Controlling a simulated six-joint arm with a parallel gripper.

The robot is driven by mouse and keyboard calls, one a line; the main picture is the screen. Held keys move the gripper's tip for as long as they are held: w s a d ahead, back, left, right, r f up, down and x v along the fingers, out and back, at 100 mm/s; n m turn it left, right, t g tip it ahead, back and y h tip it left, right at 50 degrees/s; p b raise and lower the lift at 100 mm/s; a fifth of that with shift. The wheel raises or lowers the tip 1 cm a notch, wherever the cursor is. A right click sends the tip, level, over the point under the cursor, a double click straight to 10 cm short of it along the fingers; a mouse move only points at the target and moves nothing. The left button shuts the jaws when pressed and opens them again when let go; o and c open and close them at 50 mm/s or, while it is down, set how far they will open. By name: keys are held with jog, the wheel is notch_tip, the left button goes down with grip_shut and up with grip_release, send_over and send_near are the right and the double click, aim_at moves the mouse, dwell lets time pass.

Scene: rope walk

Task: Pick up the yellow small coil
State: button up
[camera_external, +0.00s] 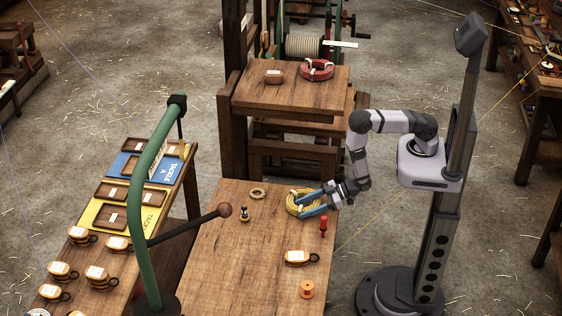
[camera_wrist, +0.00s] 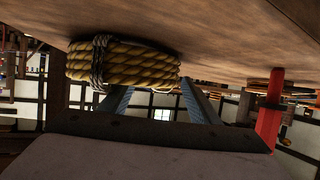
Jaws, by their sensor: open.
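The yellow small coil (camera_external: 291,204) lies flat on the wooden table, a wound ring of yellow rope with pale bindings. My gripper (camera_external: 304,204) is at the coil's right side with its blue fingers apart, low over or beside it. In the wrist view, the coil (camera_wrist: 125,66) appears large, with a dark binding at its left, against the table surface along the top. The gripper (camera_wrist: 160,98) shows two separate fingers reaching toward the coil, their tips partly hidden by it. I cannot tell whether they touch it.
A red peg (camera_external: 323,225) stands just right of the coil, also in the wrist view (camera_wrist: 269,112). A pulley block (camera_external: 297,257) and an orange spool (camera_external: 307,289) sit nearer the front. A small tan ring (camera_external: 258,193) and a blue-and-yellow piece (camera_external: 244,214) lie left.

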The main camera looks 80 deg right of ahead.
jog(key=c, duration=1.4)
jog(key=shift+o, duration=0.2)
jog(key=shift+r, duration=0.15)
jog(key=shift+r, duration=0.1)
grip_shut()
jog(key=shift+r+b, duration=0.6)
jog(key=shift+r, duration=4.2)
